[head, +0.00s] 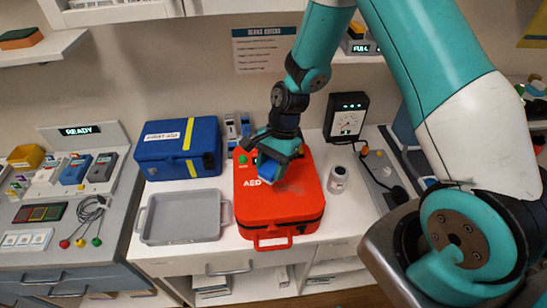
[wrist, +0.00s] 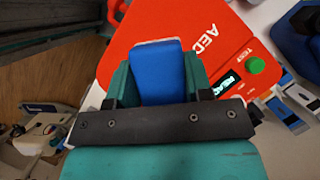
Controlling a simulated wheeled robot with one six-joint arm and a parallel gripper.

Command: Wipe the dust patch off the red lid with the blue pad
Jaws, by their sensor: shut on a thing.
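The red AED case (head: 310,205) lies on the white counter with its lid facing up and its handle toward the front. A faint dark smudge (head: 289,187) shows on the lid, right of the AED lettering; I cannot tell whether it is dust or shadow. My gripper (head: 268,158) is over the back left of the lid, shut on the blue pad (head: 265,170). In the wrist view the blue pad (wrist: 158,72) sits between the two green fingers, above the red lid (wrist: 225,30). I cannot tell whether the pad touches the lid.
A grey tray (head: 183,238) and a blue first-aid box (head: 150,165) stand left of the case. A grey panel with a cable (head: 385,175) lies further right.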

